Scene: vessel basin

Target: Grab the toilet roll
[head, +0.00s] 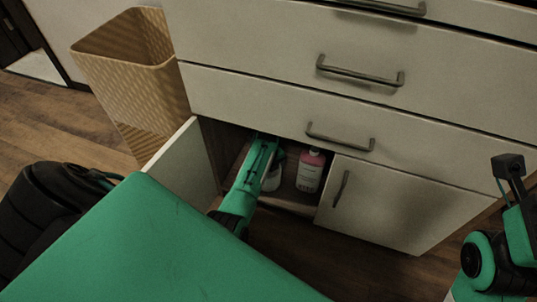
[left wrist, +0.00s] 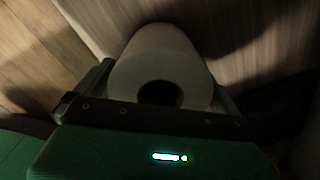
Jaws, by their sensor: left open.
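The toilet roll (left wrist: 160,65) is a white cylinder in the left wrist view, with its dark core hole facing my camera. In the head view a white rounded thing (head: 272,179), likely the roll, shows partly behind my left arm inside the open lower cabinet. My left gripper (head: 265,148) reaches into that cabinet. In the left wrist view my left gripper (left wrist: 163,80) is open, with one finger on each side of the roll. I cannot tell whether the fingers touch it. Only part of my right arm shows at the right edge; its jaws are not visible.
A bottle with a pink top (head: 310,170) stands right of the roll in the cabinet. The open door (head: 183,165) is at the left, and a closed door (head: 400,205) at the right. Drawers (head: 280,100) are above. A tan woven basket (head: 125,75) stands at the left.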

